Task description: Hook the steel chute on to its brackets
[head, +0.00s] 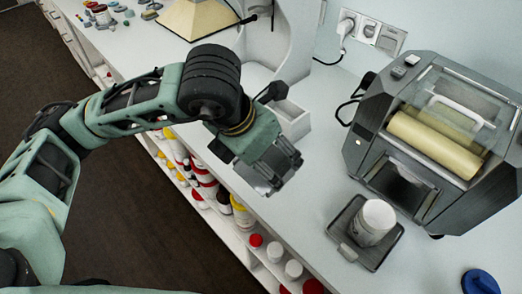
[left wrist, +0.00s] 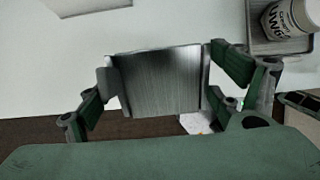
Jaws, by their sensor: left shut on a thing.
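My left gripper (head: 283,170) is shut on the steel chute (head: 262,181) and holds it above the white worktop near its front edge. In the left wrist view, the brushed steel chute (left wrist: 160,82) spans the space between the two green fingers of my left gripper (left wrist: 163,72), with a raised lip on each side. The grey mill (head: 440,140) with cream rollers stands to the right, apart from the chute. A dark opening (head: 400,187) shows in its front. I cannot make out the brackets clearly. My right gripper is not in view.
A white jar (head: 373,222) stands on a dark tray (head: 345,254) in front of the mill; the jar also shows in the left wrist view (left wrist: 288,18). A blue knob-like object (head: 480,282) lies at lower right. Bottles fill the shelf below.

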